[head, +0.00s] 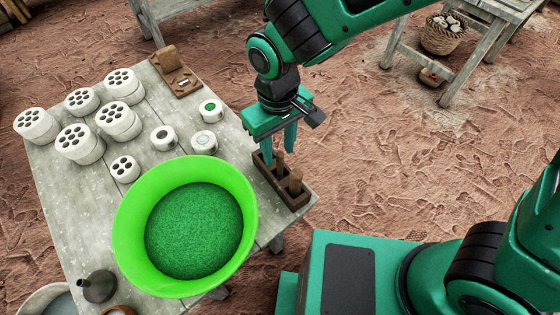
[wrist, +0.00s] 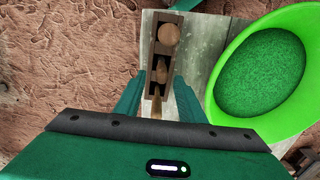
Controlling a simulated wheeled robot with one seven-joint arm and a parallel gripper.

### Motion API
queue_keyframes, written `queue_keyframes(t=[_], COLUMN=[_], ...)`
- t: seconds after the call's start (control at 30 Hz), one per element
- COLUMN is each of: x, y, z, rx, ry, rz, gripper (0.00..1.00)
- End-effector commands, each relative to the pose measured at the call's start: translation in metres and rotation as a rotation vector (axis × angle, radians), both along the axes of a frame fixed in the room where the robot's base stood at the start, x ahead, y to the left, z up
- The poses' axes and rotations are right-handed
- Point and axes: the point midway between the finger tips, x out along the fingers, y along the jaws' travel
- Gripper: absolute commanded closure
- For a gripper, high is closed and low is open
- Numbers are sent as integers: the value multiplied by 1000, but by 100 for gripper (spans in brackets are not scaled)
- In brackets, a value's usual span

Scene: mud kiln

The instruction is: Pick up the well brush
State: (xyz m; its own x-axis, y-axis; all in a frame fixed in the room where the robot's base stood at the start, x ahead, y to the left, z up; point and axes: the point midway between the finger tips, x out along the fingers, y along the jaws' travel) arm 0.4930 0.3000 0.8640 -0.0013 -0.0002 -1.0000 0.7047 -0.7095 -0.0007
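A dark wooden rack (head: 290,199) stands at the right edge of the grey table, with upright wooden-handled tools in its slots. In the head view I see a thin handle (head: 280,160) and a thicker one (head: 295,181). The wrist view shows a round-topped handle (wrist: 169,34), a slimmer middle handle (wrist: 161,72) and a handle nearest my gripper (wrist: 156,103). Any brush heads are hidden in the rack, so I cannot tell which is the well brush. My gripper (head: 278,145) is open and points down over the rack, its fingers on either side of the nearest handle.
A bright green basin (head: 130,240) of green granules stands close beside the rack. Several white cylinders with dark holes (head: 80,143), small white pots (head: 204,142) and a wooden stand (head: 176,72) are farther back on the table. A dark flask (head: 98,287) stands at the front.

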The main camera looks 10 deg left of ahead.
Motion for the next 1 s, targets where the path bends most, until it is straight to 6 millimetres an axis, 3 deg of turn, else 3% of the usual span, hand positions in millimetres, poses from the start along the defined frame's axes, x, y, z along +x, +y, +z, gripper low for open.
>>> queue_keyframes(t=[0.23,0.53,0.83,0.87,1.0], x=[-3,-7,-6,-6,-6], y=[-2,-5,-5,-5,-5], z=[-17,-55,-59,-59,-59], rx=[-2,-1,1,1,1], ry=[1,1,-1,-1,-1], rz=[0,-1,-1,-1,-1], gripper=[64,64,64,66,100])
